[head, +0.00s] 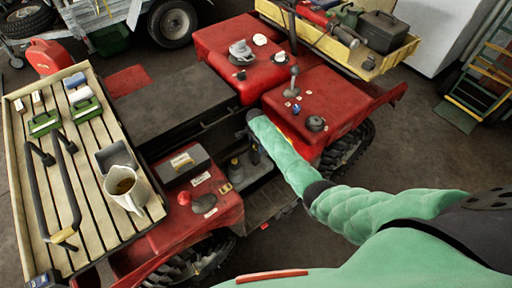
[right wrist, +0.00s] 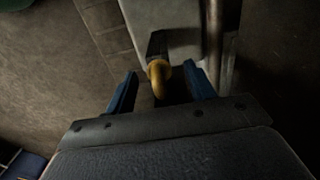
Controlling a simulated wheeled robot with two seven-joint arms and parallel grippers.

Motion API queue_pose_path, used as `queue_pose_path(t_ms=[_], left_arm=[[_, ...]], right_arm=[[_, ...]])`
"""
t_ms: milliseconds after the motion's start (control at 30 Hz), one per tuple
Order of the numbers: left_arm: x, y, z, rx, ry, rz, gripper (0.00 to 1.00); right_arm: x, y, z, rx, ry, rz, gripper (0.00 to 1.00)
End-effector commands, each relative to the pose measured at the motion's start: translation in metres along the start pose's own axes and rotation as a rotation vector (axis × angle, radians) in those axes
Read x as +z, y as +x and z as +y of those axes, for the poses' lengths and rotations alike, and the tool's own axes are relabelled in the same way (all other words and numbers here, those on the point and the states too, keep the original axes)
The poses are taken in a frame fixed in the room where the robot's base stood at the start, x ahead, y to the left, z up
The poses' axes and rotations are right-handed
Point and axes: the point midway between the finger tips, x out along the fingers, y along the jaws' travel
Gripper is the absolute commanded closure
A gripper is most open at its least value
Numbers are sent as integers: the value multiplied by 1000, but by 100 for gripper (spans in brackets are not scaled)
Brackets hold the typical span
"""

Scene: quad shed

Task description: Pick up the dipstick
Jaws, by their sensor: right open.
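In the right wrist view, the dipstick shows as a yellow curved handle (right wrist: 160,77) on a dark stem beside a pale grey block. My right gripper (right wrist: 160,70) is open, with one blue finger on each side of the handle. The fingers look apart from it. In the head view, my right gripper (head: 254,152) is small and dark, reaching down into the gap between the red body panels. I cannot make out the dipstick there. My left gripper is out of view.
The quad's red panels (head: 318,92) flank the gap. A slatted wooden rack (head: 28,205) at the left holds a beige jug (head: 124,186), green-handled brushes and a black bar. A yellow tray (head: 392,66) with tools is at the back right. Bare floor shows at the right.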

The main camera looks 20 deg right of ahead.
Motion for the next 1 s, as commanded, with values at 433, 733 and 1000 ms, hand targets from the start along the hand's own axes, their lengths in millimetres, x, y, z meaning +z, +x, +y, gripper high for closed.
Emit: queue_pose_path(t_ms=[433, 733, 1000], left_arm=[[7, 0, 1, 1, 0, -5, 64], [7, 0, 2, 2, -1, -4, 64], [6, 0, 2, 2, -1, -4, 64]], right_arm=[[0, 12, 1, 0, 0, 0, 50], [0, 11, 1, 0, 0, 0, 94], [0, 11, 1, 0, 0, 0, 94]])
